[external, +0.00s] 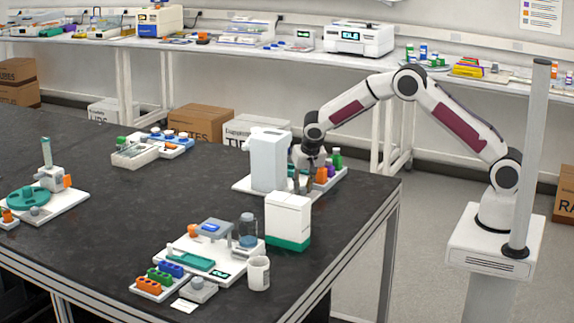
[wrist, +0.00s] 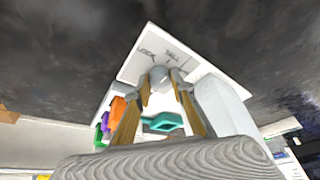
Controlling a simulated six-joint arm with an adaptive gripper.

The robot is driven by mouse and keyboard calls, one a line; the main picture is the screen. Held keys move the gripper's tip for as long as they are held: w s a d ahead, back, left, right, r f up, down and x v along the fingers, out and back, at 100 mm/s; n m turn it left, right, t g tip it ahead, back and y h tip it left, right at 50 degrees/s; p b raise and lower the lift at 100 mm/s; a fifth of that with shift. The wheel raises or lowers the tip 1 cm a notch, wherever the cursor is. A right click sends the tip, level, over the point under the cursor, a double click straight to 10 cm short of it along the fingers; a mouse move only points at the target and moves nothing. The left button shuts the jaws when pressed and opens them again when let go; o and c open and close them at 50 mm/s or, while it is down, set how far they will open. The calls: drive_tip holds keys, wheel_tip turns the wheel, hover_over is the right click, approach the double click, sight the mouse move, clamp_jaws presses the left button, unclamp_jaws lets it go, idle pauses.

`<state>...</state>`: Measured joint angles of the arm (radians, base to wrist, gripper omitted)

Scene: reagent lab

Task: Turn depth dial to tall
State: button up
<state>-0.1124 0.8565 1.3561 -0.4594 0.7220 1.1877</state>
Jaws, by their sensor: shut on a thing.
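The depth dial (wrist: 158,74) is a small grey knob on a white base plate (wrist: 140,66) in the wrist view. The printed words "LOCK" and "TALL" stand beyond it, with a short line by "TALL". My gripper (wrist: 162,90) has its two tan fingers around the dial, shut on it. The fingers partly cover the knob, and its exact pointing is hard to read.
A teal part (wrist: 162,122) lies between my fingers' bases in the wrist view. Orange (wrist: 118,107) and purple (wrist: 105,120) items stand at left. A white box with a green base (external: 288,220) stands in front. The dark bench (external: 140,210) has free room at left.

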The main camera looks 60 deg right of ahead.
idle(0.3)
drive_tip(key=o, duration=1.1)
drive_tip(key=v, duration=1.2)
